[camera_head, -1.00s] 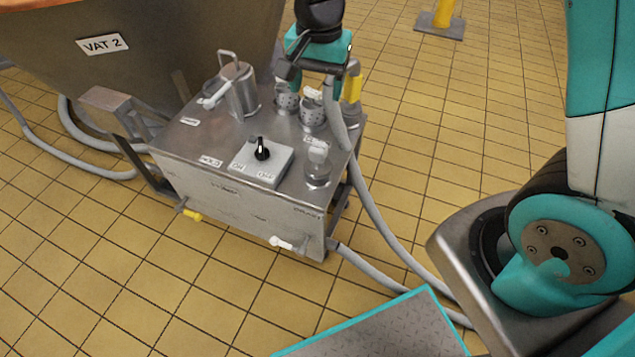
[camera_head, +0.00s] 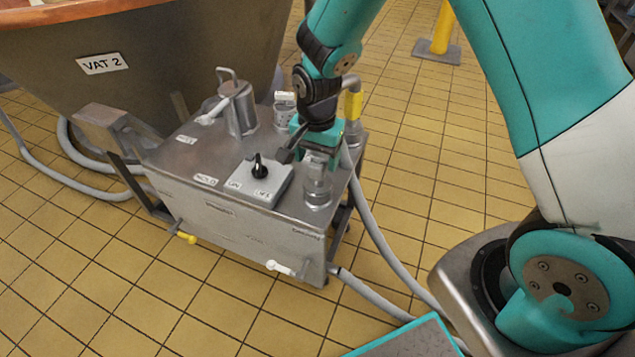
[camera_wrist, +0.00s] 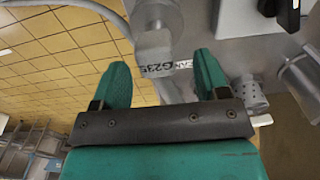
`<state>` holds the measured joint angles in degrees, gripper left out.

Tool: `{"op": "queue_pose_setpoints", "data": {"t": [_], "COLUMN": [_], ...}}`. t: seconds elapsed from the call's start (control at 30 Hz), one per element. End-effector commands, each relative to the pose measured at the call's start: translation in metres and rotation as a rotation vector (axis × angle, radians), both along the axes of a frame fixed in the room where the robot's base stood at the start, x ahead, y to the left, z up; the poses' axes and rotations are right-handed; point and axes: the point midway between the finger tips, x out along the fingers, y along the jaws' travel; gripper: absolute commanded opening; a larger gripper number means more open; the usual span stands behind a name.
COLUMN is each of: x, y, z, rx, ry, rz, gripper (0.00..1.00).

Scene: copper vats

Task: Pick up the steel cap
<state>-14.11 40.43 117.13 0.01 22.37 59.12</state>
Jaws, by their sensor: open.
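A steel piece with a round base and a pale tag, which looks like the steel cap (camera_head: 317,193), stands at the front right of the steel cart top in the head view. My gripper (camera_head: 318,163) is right above it and hides its upper part. In the wrist view the steel cap (camera_wrist: 155,42) shows beyond and between my green fingers (camera_wrist: 161,72), with its printed tag between the tips. The fingers are apart, with space on both sides of the tag. I cannot tell whether either finger touches it.
The cart top (camera_head: 185,155) also bears a switch box (camera_head: 258,184) with a black knob, a handled steel canister (camera_head: 239,112) and a perforated steel cup (camera_head: 283,118), seen in the wrist view (camera_wrist: 248,97) too. A copper vat (camera_head: 150,60) stands behind. Grey hose (camera_head: 375,235) runs along the right.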

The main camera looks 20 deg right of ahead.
Motion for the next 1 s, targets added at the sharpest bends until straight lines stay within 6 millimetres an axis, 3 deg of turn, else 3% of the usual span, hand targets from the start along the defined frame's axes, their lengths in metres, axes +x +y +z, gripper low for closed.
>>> {"op": "queue_pose_setpoints", "data": {"t": [0.3, 0.53, 0.8, 1.0], "x": [-0.005, -0.005, -0.005, -0.004], "y": [-0.001, -0.001, -0.001, -0.001], "z": [-0.047, -0.048, -0.047, -0.047], "rx": [0.0, -0.001, 0.0, 0.0], "ry": [0.003, 0.001, 0.001, 0.0], "rz": [0.0, 0.0, 0.0, 0.0], "gripper": [0.68, 0.68, 0.1, 0.1]}}
